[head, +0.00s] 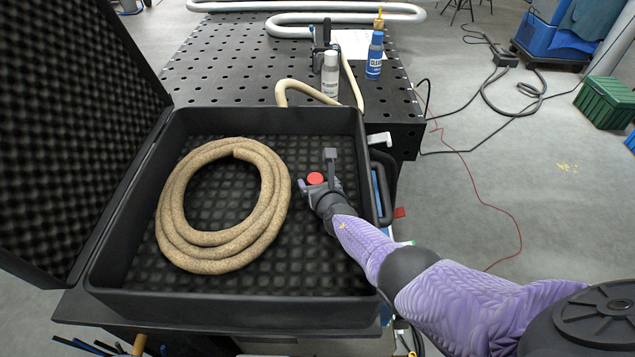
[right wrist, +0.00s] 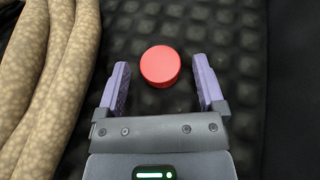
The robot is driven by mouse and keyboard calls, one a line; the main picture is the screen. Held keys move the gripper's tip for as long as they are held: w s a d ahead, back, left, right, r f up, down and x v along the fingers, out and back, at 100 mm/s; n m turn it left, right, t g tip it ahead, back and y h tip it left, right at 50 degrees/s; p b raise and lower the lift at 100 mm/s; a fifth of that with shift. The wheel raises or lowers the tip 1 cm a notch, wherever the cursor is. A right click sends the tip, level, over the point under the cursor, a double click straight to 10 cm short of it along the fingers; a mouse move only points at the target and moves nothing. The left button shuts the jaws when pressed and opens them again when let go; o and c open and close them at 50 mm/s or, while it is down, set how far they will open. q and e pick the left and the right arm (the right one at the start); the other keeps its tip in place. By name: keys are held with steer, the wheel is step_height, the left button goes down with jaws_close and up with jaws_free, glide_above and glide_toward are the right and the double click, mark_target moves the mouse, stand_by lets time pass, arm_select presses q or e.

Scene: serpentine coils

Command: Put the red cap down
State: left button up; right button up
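The red cap (head: 315,178) is a short round disc inside the open black case (head: 240,311), towards its right side. In the right wrist view the red cap (right wrist: 160,66) appears to lie on the dark bumpy foam. My right gripper (head: 316,184) is at the cap. Its purple fingers (right wrist: 160,72) are spread on either side of the cap, with a visible gap on both sides, so it is open and holds nothing. My left gripper is not in view.
A coiled tan hose (head: 222,260) fills the left of the case, left of my right gripper. The case's foam-lined lid (head: 75,120) stands open. A black perforated table (head: 220,75) behind bears a white bottle (head: 330,75) and a blue bottle (head: 375,57).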

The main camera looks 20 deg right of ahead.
steer(key=shift+s+a+f, duration=0.15)
steer(key=shift+s+f, duration=0.2)
steer(key=shift+f, duration=0.2)
steer(key=shift+w+r+p, duration=0.1)
steer(key=shift+r+p, duration=0.2)
steer(key=shift+p, duration=0.1)
steer(key=s+r+p, duration=0.1)
steer(key=r+p, duration=0.1)
steer(key=p, duration=0.1)
steer(key=shift+s+p, duration=0.2)
steer(key=shift+p, duration=0.1)
steer(key=p+v, duration=0.6)
steer(key=v, duration=0.3)
steer(key=shift+r+p, duration=0.15)
steer(key=shift+p, duration=0.2)
steer(key=shift+s+a, duration=0.1)
steer(key=shift+s, duration=0.35)
